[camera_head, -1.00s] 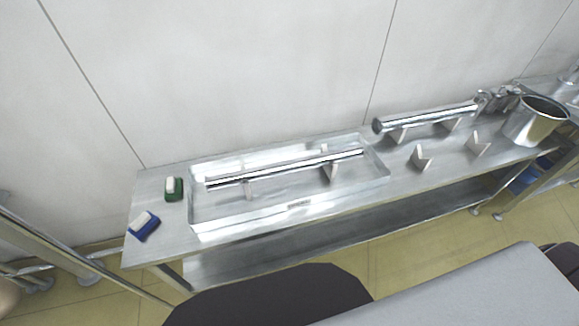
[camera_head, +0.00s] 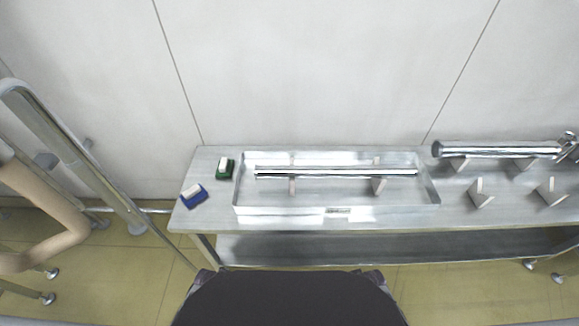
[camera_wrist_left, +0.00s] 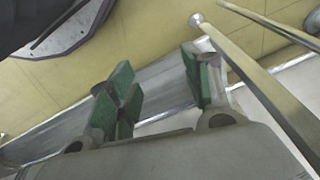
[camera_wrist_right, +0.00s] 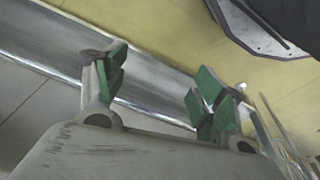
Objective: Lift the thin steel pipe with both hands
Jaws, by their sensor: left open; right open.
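The thin steel pipe (camera_head: 336,173) lies level across upright supports inside a shallow metal tray (camera_head: 295,211) on the steel table. My grippers do not show in the head view. In the left wrist view my left gripper (camera_wrist_left: 160,85) is open and empty, its green-padded fingers wide apart. In the right wrist view my right gripper (camera_wrist_right: 158,77) is also open and empty, with green pads. Neither wrist view shows the pipe; they show the floor and steel surfaces.
A thicker pipe (camera_head: 495,150) rests on white blocks on the right of the table, with more blocks (camera_head: 480,193) in front. A green-and-white brush (camera_head: 225,169) and a blue-and-white brush (camera_head: 194,196) lie left of the tray. Metal rails (camera_head: 80,150) stand at the left.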

